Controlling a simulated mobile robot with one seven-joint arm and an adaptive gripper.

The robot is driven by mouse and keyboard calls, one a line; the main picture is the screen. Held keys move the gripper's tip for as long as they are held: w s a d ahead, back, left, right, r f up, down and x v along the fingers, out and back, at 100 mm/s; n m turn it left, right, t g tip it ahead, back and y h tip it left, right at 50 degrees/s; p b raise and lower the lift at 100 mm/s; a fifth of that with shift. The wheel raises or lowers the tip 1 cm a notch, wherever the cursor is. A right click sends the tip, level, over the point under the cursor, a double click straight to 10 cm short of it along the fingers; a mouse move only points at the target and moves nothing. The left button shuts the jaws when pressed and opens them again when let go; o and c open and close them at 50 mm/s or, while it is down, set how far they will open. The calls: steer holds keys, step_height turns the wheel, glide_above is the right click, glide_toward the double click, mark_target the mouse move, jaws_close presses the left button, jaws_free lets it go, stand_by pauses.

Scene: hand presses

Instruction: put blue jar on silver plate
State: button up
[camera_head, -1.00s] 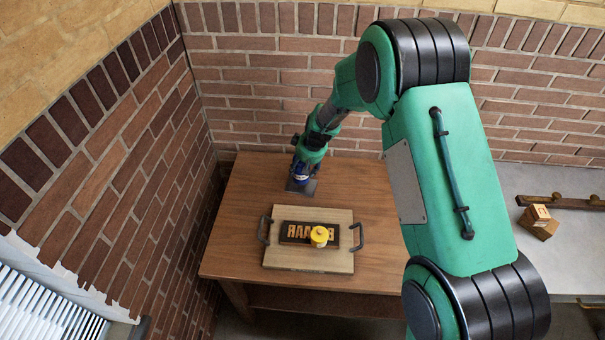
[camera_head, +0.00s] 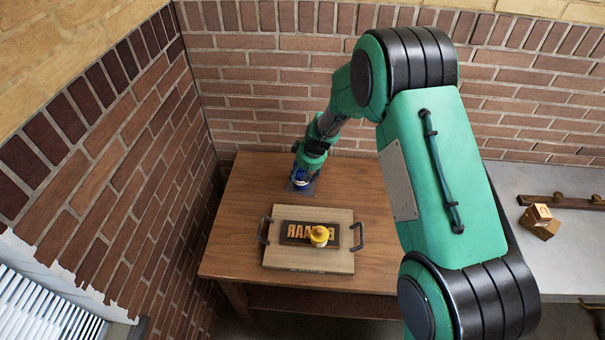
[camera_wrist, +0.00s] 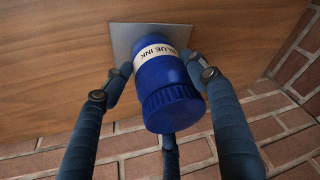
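The blue jar (camera_wrist: 165,80) has a white label reading BLUE INK and a ridged lid. In the wrist view my gripper's (camera_wrist: 160,70) fingers close around it, with the left and right fingertips against its sides. In the head view my gripper (camera_head: 301,172) is at the back left of the wooden table, and the blue jar (camera_head: 299,178) is partly hidden by it. The silver plate (camera_wrist: 124,38) is a flat grey square under the jar; in the head view the plate (camera_head: 307,187) shows at its edges. I cannot tell whether the jar touches the plate.
A wooden board (camera_head: 335,265) with dark handles stands in the front middle of the table (camera_head: 230,235). A dark stamp plate (camera_head: 292,234) with raised letters and a yellow jar (camera_head: 319,235) are on it. Brick walls (camera_head: 260,80) stand close behind and left.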

steer(key=o, duration=0.5)
steer(key=shift+c, duration=0.2)
steer(key=shift+r, duration=0.15)
steer(key=p+v, duration=0.1)
steer(key=v, duration=1.1)
steer(key=shift+p, duration=0.3)
